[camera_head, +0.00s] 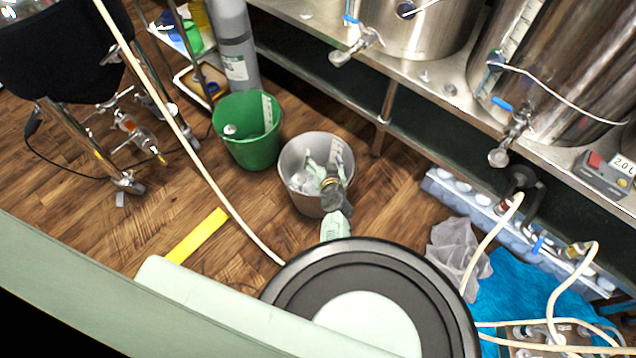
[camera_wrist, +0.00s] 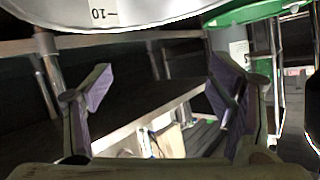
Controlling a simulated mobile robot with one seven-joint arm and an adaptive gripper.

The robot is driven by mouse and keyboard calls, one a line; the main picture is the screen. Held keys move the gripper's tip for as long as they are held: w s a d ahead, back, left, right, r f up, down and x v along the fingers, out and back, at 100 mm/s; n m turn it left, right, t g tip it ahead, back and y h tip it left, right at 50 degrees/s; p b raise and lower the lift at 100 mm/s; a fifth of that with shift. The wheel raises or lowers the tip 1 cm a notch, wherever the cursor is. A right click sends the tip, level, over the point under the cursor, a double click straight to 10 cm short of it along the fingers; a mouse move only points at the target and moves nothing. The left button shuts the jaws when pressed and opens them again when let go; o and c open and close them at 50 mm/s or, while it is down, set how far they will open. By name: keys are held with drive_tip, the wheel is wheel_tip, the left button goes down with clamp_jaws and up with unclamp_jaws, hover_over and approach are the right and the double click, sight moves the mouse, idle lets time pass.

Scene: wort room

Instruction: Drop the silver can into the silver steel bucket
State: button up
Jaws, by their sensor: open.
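The silver steel bucket (camera_head: 290,190) stands on the wooden floor in the middle of the head view. Its pale wall with a "10" mark shows along the top of the wrist view (camera_wrist: 140,10). My gripper (camera_head: 322,166) is over the bucket's mouth in the head view and hides part of its inside. In the wrist view its two purple-padded fingers (camera_wrist: 160,76) are spread wide with nothing between them. I cannot make out the silver can for sure. Some pale shapes show inside the bucket beside the gripper, but I cannot tell what they are.
A green bucket (camera_head: 246,145) stands just left of the steel one. A steel bench (camera_head: 300,22) with large kettles (camera_head: 415,35) runs behind. A pale hose (camera_head: 190,135) crosses the left side. A yellow strip (camera_head: 197,236) lies on open floor.

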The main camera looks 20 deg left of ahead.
drive_tip(key=v, duration=0.7)
drive_tip(key=shift+s, duration=0.2)
drive_tip(key=shift+d+r, duration=0.1)
drive_tip(key=shift+d, duration=0.05)
